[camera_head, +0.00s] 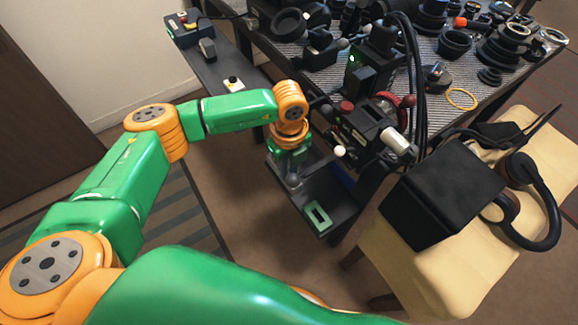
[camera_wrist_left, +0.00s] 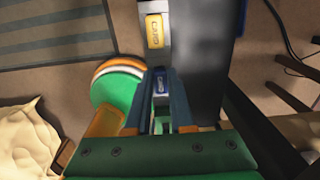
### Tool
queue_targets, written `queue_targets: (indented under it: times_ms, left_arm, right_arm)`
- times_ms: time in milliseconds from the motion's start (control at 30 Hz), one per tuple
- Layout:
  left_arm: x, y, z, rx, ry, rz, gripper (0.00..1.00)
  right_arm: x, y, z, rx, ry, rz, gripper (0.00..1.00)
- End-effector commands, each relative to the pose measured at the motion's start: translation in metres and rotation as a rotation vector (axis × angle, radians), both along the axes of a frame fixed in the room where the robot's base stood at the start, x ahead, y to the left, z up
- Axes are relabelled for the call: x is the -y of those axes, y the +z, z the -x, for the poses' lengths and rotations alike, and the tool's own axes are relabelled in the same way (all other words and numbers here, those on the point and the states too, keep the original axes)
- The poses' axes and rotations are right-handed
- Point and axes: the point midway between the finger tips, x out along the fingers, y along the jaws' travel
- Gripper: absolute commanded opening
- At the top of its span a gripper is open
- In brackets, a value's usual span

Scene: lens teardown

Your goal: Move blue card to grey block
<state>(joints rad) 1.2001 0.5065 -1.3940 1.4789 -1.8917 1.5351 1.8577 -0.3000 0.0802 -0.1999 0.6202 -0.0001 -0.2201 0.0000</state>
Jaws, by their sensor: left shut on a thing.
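My left gripper (camera_head: 291,182) is low over the narrow dark shelf in the head view; its fingertips are hard to see there. In the left wrist view the left gripper (camera_wrist_left: 160,107) is shut on the blue card (camera_wrist_left: 159,84), whose printed face shows between the fingers. My right gripper is not in view.
A black machine (camera_head: 365,130) with a red knob stands right of my gripper. The worktable behind is crowded with lens parts. A beige chair (camera_head: 455,275) holds a black box (camera_head: 443,193) and headphones (camera_head: 520,168).

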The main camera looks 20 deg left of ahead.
Motion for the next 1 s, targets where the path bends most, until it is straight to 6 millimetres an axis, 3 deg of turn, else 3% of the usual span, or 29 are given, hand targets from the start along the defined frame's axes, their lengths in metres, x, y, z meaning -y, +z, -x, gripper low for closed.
queue_targets:
  times_ms: [233, 267, 400, 767, 1000]
  left_arm:
    - [0.0, -0.001, 0.0, 0.0, 0.0, 0.0, 0.0]
    - [0.0, -0.001, 0.0, 0.0, 0.0, 0.0, 0.24]
    - [0.0, -0.001, 0.0, 0.0, 0.0, 0.0, 0.56]
    - [0.0, -0.001, 0.0, 0.0, 0.0, 0.0, 0.56]
    - [0.0, 0.055, -0.001, 0.004, -0.001, 0.0, 0.56]
  right_arm:
    - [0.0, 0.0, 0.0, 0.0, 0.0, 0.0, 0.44]
    - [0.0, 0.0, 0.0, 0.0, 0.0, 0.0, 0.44]
    - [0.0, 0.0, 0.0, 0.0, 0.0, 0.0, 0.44]
    - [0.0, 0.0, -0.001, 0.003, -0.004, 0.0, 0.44]
    - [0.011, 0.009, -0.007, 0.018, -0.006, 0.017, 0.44]
